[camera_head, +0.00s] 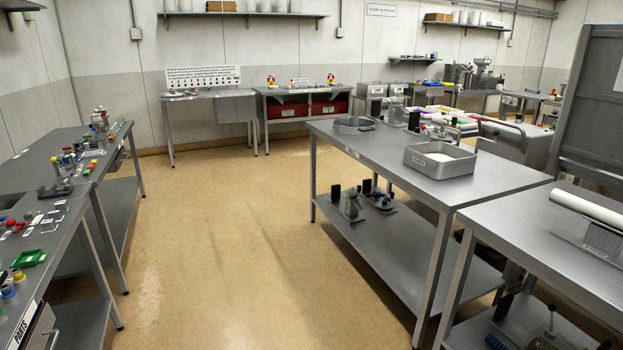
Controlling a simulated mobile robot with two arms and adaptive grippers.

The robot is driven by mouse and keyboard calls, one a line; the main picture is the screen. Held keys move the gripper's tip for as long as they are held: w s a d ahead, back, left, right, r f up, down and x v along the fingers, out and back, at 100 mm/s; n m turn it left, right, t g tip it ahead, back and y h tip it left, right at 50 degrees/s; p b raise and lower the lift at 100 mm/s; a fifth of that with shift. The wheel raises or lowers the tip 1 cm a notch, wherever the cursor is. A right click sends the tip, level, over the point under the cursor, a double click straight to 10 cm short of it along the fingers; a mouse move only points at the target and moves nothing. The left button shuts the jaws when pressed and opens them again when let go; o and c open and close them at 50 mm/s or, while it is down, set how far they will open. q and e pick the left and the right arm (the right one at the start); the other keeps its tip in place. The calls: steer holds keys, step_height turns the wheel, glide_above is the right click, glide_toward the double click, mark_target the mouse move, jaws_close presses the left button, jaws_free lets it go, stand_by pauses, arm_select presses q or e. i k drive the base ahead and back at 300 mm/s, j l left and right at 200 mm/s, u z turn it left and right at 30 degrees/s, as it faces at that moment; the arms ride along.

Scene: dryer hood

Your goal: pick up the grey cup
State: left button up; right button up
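I cannot make out a grey cup for certain in the head view. Several small cylinders stand among coloured parts on the left bench (60,140), too small to tell whether one is a grey cup. Pale, cup-like vessels stand on the back wall shelf (240,15), cut off by the top edge. Neither of my grippers is in view.
A steel table (400,145) on the right bears a square metal pan (440,160). A nearer table (560,235) holds a white roll (590,210). The tan floor (230,240) between the benches is clear. Two tables stand along the back wall.

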mark_target(353, 119)
steer(key=i, duration=2.2)
steer(key=i+z, duration=0.15)
steer(key=i, duration=0.3)
steer(key=i+j+z, duration=0.1)
steer(key=i, duration=0.35)
steer(key=i+j+z, duration=0.15)
steer(key=i, duration=0.3)
steer(key=i+j+z, duration=0.15)
steer(key=i, duration=0.3)
